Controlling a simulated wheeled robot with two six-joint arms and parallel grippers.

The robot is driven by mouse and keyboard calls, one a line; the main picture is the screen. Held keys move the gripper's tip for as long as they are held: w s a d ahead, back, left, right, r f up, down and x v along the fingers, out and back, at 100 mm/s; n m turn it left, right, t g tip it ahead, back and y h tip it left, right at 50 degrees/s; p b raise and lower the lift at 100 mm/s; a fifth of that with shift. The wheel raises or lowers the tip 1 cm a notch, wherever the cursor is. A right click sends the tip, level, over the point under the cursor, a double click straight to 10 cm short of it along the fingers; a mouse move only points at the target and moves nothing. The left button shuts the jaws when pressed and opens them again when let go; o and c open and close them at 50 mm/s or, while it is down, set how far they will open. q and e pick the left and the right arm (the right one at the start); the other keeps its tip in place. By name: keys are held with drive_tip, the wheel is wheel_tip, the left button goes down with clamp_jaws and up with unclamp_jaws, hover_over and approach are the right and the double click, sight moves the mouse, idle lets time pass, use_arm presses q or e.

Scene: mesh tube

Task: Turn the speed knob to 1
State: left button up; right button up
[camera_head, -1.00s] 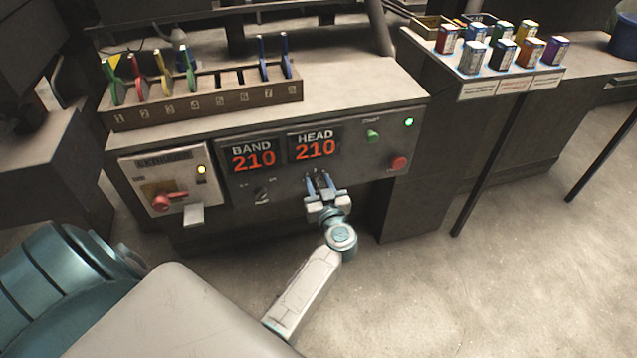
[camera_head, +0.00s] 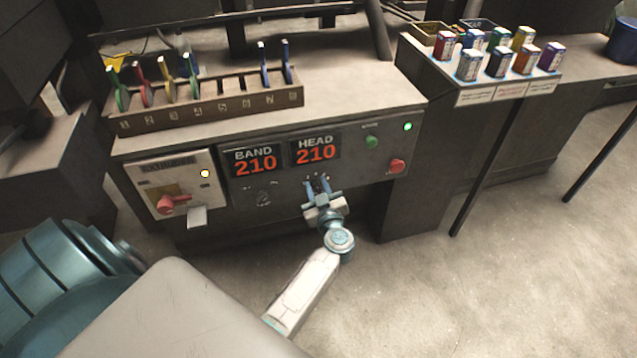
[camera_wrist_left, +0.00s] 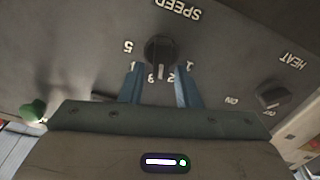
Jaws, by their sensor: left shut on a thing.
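The dark round speed knob (camera_wrist_left: 160,50) sits on the grey front panel under an upside-down SPEED label in the left wrist view. Its white mark points down, toward the 3; the 1 is at the right of the dial. The two blue fingers of my left gripper (camera_wrist_left: 159,84) lie on either side of the knob and are shut on it. In the head view, my left gripper (camera_head: 318,188) reaches the panel below the HEAD display, and its fingers largely hide the knob. My right gripper is not in view.
The heat knob (camera_wrist_left: 273,95) is beside the speed knob. The panel also has the BAND display (camera_head: 255,162), HEAD display (camera_head: 316,151), green button (camera_head: 372,142), red button (camera_head: 397,166) and a red switch (camera_head: 172,204). A slotted rack (camera_head: 208,109) stands on top.

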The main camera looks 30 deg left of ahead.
use_arm(q)
drive_tip(key=n, duration=0.1)
drive_tip(key=n+p, duration=0.1)
drive_tip(key=n, duration=0.1)
drive_tip(key=n+p, duration=0.1)
drive_tip(key=n, duration=0.1)
drive_tip(key=shift+s+a+f, duration=0.2)
drive_tip(key=shift+s+a, duration=0.05)
drive_tip(key=shift+s, duration=0.05)
drive_tip(key=shift+f+n, duration=0.15)
drive_tip(key=shift+n, duration=0.95)
drive_tip(key=shift+s+a+f+n, duration=0.1)
drive_tip(key=shift+s+f+n, duration=0.05)
drive_tip(key=shift+n, duration=0.75)
drive_tip(key=shift+f+n+b, duration=0.15)
drive_tip(key=shift+n, duration=0.9)
drive_tip(key=shift+f+n+b, duration=0.15)
drive_tip(key=shift+n, duration=0.9)
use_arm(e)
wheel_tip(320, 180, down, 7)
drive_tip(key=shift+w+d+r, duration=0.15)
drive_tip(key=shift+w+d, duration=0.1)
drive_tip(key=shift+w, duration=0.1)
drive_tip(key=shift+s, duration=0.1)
use_arm(q)
drive_tip(key=o, duration=0.6)
drive_tip(key=shift+o, duration=0.2)
